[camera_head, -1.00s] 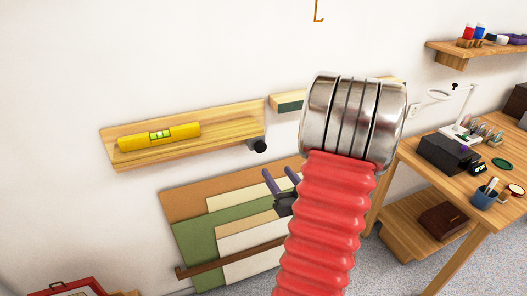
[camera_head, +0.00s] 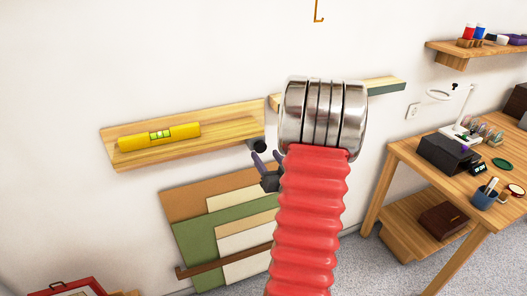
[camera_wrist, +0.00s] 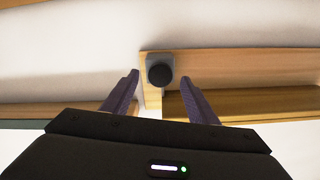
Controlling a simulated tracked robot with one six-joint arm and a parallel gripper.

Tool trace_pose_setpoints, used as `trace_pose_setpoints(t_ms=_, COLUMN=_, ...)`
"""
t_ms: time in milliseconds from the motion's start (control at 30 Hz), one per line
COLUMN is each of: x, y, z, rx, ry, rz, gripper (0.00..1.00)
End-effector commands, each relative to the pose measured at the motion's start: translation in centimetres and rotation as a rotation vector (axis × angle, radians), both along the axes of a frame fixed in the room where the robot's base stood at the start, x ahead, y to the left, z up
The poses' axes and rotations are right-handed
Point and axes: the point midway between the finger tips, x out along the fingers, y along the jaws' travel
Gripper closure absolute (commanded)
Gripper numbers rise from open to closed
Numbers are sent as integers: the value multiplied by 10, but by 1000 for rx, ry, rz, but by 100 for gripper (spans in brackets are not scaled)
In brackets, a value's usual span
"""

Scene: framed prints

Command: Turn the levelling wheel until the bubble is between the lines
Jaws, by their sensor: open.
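The levelling wheel is a small dark round knob (camera_head: 258,146) at the right end of a wooden wall shelf (camera_head: 225,124). In the wrist view the knob (camera_wrist: 160,74) shows on a grey mount, in the gap between the finger tips. A yellow spirit level (camera_head: 133,142) with a green vial (camera_head: 160,134) lies on the shelf, which slopes up to the right. The bubble's place against the lines is too small to tell. My gripper (camera_head: 265,158) is open and empty, just below the knob; no contact is visible.
A second wall shelf (camera_head: 385,88) is partly hidden behind my arm. Coloured boards (camera_head: 195,235) lean on the wall below. A wooden workbench (camera_head: 410,155) with tools stands at the right. The wall above the level is mostly clear.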

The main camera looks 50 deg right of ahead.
Motion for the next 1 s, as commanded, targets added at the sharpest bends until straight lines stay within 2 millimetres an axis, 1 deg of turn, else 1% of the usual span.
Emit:
trace_pose_setpoints(t_ms=33, x=8, y=-3, z=0, rx=0, ry=0, rz=2, gripper=47)
trace_pose_setpoints(t_ms=100, x=16, y=-8, z=0, rx=0, ry=-2, rz=2, gripper=47)
trace_pose_setpoints(t_ms=300, x=33, y=-19, z=0, rx=-1, ry=-1, rz=0, gripper=47)
trace_pose_setpoints(t_ms=667, x=35, y=-21, z=0, rx=1, ry=0, rz=-1, gripper=47)
trace_pose_setpoints(t_ms=1000, x=35, y=-21, z=0, rx=0, ry=-1, rz=-1, gripper=70)
